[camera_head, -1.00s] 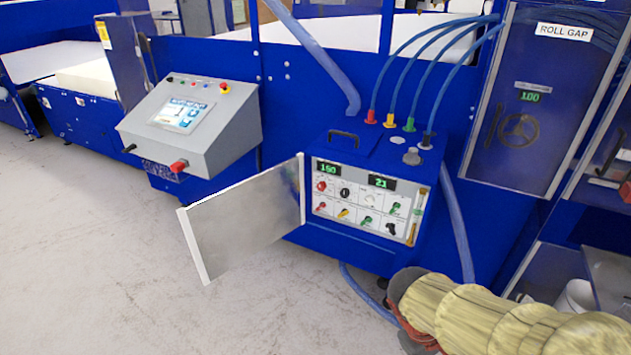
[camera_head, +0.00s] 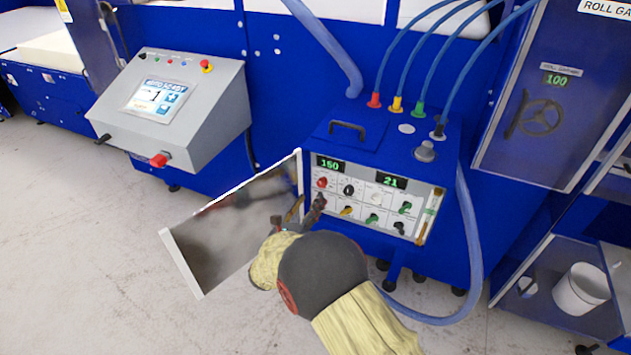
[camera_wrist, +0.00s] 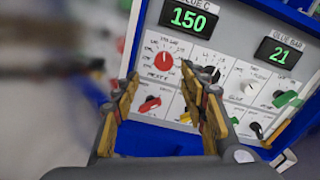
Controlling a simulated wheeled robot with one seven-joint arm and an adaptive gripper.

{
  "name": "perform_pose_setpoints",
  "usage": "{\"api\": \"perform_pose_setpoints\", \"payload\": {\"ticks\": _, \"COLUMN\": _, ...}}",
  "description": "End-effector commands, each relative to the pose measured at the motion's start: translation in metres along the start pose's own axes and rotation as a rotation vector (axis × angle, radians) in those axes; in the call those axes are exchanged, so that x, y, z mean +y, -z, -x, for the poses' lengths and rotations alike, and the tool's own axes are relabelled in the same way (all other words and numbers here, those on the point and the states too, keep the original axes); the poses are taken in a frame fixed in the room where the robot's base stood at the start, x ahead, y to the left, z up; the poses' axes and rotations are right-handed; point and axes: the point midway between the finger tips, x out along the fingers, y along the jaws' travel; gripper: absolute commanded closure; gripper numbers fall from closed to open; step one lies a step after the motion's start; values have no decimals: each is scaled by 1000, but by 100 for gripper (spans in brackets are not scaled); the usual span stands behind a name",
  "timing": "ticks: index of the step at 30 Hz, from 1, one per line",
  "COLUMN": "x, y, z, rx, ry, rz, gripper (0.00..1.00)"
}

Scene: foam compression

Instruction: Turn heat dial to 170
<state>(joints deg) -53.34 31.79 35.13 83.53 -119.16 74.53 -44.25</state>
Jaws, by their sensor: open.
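The open blue control box has a white panel (camera_head: 410,228) with several knobs. The red dial (camera_wrist: 164,61) is at the panel's upper left, below a green display reading 150 (camera_wrist: 188,18); it also shows in the head view (camera_head: 322,183). A scale surrounds it, too blurred to read fully. My gripper (camera_wrist: 160,76) is open and empty, its two fingers either side of the dial in the wrist view. In the head view my gripper (camera_head: 308,206) is just below and left of the dial. Contact with the dial cannot be told.
The box's metal door (camera_head: 235,222) hangs open at left, close beside my gripper. A second display (camera_head: 391,182) reads 21. A black knob (camera_head: 349,190) sits right of the red dial. Blue hoses rise from the box top. A grey console (camera_head: 175,110) stands at left.

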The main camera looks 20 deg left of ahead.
Motion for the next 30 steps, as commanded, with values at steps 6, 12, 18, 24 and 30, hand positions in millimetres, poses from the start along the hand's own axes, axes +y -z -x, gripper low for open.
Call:
{"api": "perform_pose_setpoints", "payload": {"ticks": 6, "x": -3, "y": 2, "z": -11, "rx": 0, "ry": 10, "rz": 50, "gripper": 57}}
{"api": "perform_pose_setpoints", "payload": {"ticks": 12, "x": -4, "y": 3, "z": -42, "rx": 2, "ry": 11, "rz": 46, "gripper": 57}}
{"api": "perform_pose_setpoints", "payload": {"ticks": 18, "x": -4, "y": 3, "z": -68, "rx": 2, "ry": 10, "rz": 47, "gripper": 57}}
{"api": "perform_pose_setpoints", "payload": {"ticks": 24, "x": -4, "y": 2, "z": -78, "rx": 2, "ry": 9, "rz": 46, "gripper": 57}}
{"api": "perform_pose_setpoints", "payload": {"ticks": 30, "x": -4, "y": 2, "z": -78, "rx": 2, "ry": 9, "rz": 46, "gripper": 57}}
